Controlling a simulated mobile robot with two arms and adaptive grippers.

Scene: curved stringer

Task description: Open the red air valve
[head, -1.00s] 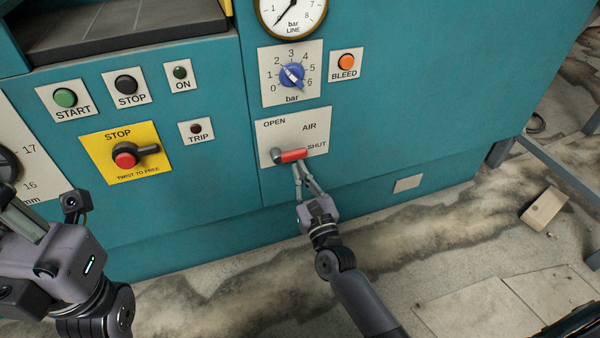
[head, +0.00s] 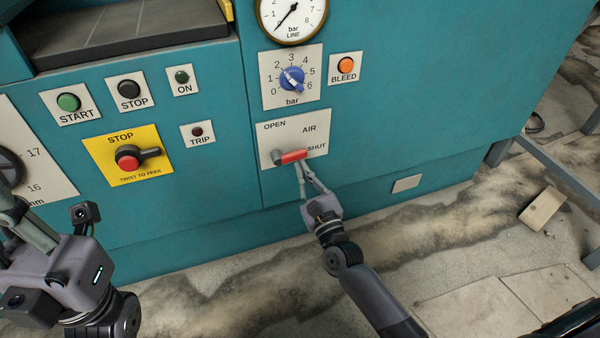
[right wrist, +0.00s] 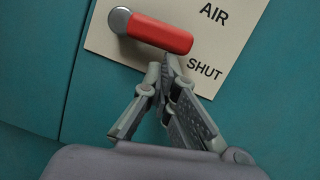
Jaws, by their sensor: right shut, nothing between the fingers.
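The red air valve lever (head: 292,157) sits on a white plate (head: 318,121) marked OPEN, AIR and SHUT. Its grey pivot is at the left end and the red handle points right, toward SHUT. In the right wrist view the red handle (right wrist: 160,33) lies across the plate above my fingertips. My right gripper (head: 300,165) is shut and empty, its tips just below the handle; I cannot tell whether they touch it. My left gripper (head: 20,215) is at the left edge by a black handwheel (head: 10,167), partly cut off; its fingers are not clear.
Above the valve are a blue pressure knob (head: 292,79), a line gauge (head: 293,15) and an orange BLEED button (head: 346,65). To the left are START (head: 69,102) and a red emergency stop (head: 128,158). A metal frame leg (head: 497,152) stands at right.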

